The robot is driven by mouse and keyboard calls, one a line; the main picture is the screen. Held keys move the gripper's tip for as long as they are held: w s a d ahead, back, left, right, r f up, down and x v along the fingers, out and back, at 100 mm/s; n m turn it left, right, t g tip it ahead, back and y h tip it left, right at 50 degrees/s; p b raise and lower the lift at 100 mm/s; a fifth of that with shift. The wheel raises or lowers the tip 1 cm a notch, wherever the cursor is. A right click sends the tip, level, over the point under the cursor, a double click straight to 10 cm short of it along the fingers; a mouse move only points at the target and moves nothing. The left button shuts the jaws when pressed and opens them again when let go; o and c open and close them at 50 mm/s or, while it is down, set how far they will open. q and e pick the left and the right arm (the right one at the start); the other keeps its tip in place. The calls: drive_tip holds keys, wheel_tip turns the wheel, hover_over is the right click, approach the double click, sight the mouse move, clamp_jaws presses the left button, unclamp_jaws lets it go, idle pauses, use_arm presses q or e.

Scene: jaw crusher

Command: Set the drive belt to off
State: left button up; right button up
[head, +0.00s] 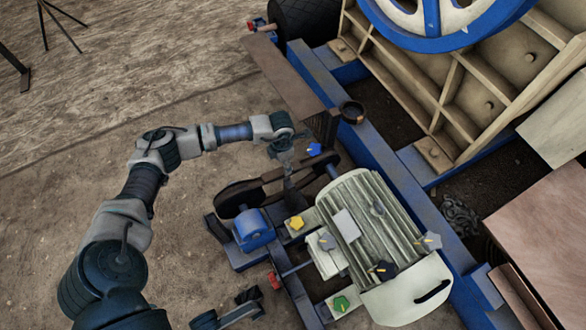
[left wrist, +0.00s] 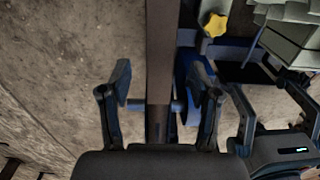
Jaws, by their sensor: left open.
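The drive belt (head: 262,187), a dark brown loop, runs beside the motor (head: 365,235) in the head view. My left gripper (head: 288,152) is over the belt's upper part, partly blurred against it. In the left wrist view its two fingers (left wrist: 163,95) are apart, with a long brown strip (left wrist: 160,45) between them, probably the belt. A blue cross rod (left wrist: 145,105) lies below them. I cannot tell whether the fingers touch the strip. My right gripper (left wrist: 275,110) is at the right of that view, fingers apart and empty.
Star knobs stand around the motor: yellow (head: 296,223), blue (head: 314,150), green (head: 341,304) and others. A blue bearing block (head: 253,228) is left of the motor. The blue frame beam (head: 365,150) and crusher body (head: 465,90) close off the right. Bare ground (head: 60,190) lies left.

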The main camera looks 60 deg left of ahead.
sight(282, 171)
use_arm(q)
wheel_tip(282, 171, down, 4)
drive_tip(key=shift+f+b, duration=0.25)
drive_tip(key=shift+b, duration=0.45)
clamp_jaws()
